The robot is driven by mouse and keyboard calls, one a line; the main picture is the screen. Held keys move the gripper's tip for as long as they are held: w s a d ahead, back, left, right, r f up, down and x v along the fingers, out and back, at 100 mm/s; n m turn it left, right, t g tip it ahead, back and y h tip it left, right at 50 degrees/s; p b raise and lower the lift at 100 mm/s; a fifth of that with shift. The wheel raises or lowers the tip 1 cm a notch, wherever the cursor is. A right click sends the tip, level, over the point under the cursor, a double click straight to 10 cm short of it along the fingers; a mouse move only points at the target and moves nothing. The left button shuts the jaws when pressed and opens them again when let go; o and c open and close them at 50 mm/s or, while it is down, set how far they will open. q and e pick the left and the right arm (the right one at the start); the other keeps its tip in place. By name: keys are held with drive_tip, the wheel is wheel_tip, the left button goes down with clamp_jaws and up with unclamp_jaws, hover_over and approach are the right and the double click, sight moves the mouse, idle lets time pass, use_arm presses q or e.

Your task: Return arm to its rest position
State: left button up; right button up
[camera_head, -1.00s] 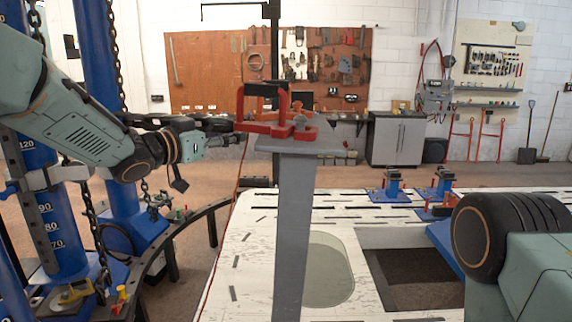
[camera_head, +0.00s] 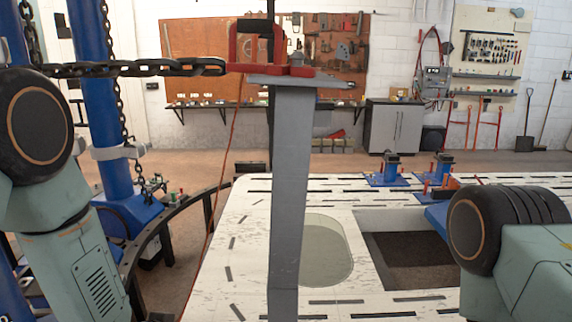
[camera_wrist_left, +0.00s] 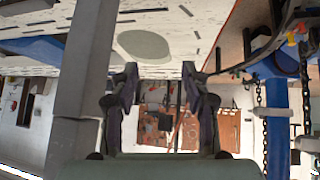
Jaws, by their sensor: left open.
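My left arm (camera_head: 75,250) is folded back at the left edge of the head view, and its gripper is out of that view. In the left wrist view my left gripper (camera_wrist_left: 160,74) is open, with nothing between its fingers. The wrist view is upside down. My right arm (camera_head: 535,260) shows at the lower right of the head view; its gripper is out of view.
A grey post (camera_head: 290,170) stands in front of me with a red clamp (camera_head: 295,71) on top. A dark chain (camera_head: 140,67) stretches from the left to the clamp. Blue columns (camera_head: 95,90) stand at the left. The white bench (camera_head: 235,240) has blue fixtures (camera_head: 388,175).

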use_arm(q)
drive_tip(key=s+a+f+g+b, duration=0.1)
drive_tip(key=s+f+g+b, duration=0.1)
drive_tip(key=s+f, duration=0.6)
drive_tip(key=s+a+f+n+g+y+b, duration=0.1)
drive_tip(key=s+f+g+b, duration=0.2)
drive_tip(key=s, duration=1)
drive_tip(key=s+f+g+y+b, duration=0.1)
drive_tip(key=s+f+g+b, duration=0.2)
drive_tip(key=s+f, duration=0.8)
drive_tip(key=f+b, duration=0.1)
drive_tip(key=b, duration=0.1)
drive_tip(key=shift+s+a+f+n+b, duration=0.15)
drive_tip(key=shift+a+f+n+b, duration=0.15)
drive_tip(key=shift+a+n+b, duration=0.1)
drive_tip(key=shift+s, duration=0.1)
drive_tip(key=shift+c, duration=1)
